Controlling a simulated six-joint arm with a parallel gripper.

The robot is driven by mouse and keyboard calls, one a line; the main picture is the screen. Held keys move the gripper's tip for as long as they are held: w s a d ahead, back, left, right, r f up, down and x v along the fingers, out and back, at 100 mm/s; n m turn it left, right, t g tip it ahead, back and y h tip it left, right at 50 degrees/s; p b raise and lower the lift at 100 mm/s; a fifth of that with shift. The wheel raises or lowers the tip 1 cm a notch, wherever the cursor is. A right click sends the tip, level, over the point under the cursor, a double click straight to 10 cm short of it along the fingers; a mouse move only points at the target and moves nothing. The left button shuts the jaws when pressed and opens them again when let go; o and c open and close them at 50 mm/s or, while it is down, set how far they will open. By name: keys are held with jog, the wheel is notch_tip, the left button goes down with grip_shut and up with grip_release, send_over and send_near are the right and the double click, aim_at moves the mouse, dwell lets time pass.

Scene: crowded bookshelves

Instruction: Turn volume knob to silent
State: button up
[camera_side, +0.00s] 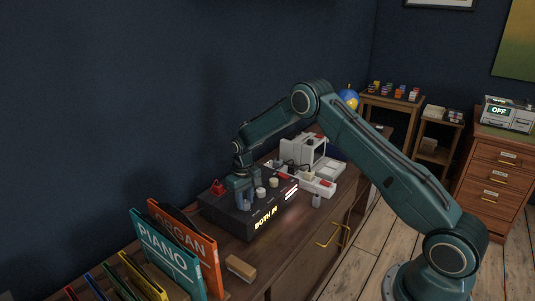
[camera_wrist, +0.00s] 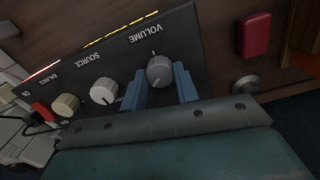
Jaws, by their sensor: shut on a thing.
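The volume knob (camera_wrist: 159,71) is grey and round, beside the VOLUME label on a black amplifier panel (camera_wrist: 125,50) in the wrist view. A small white mark shows at its label side. My gripper (camera_wrist: 161,82) has its two blue fingers on either side of the knob, shut on it. In the side view my gripper (camera_side: 243,196) reaches down onto the black amplifier (camera_side: 240,222), whose front display reads BOTH IN. The knob itself is hidden by the fingers there.
A paler SOURCE knob (camera_wrist: 104,92) and a cream BALANCE knob (camera_wrist: 67,104) sit beside the volume knob. A red object (camera_wrist: 254,35) lies off the panel. PIANO (camera_side: 165,255) and ORGAN (camera_side: 186,245) records stand left of the amplifier. White equipment (camera_side: 312,180) stands behind it.

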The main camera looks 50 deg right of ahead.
aim_at(245, 202)
jog(key=n, duration=0.5)
jog(key=shift+n, duration=0.3)
jog(key=n, duration=0.5)
dwell(0.4)
jog(key=o, duration=1)
jog(key=shift+r, duration=0.15)
notch_tip(245, 202, up, 14)
jog(key=shift+f, duration=0.15)
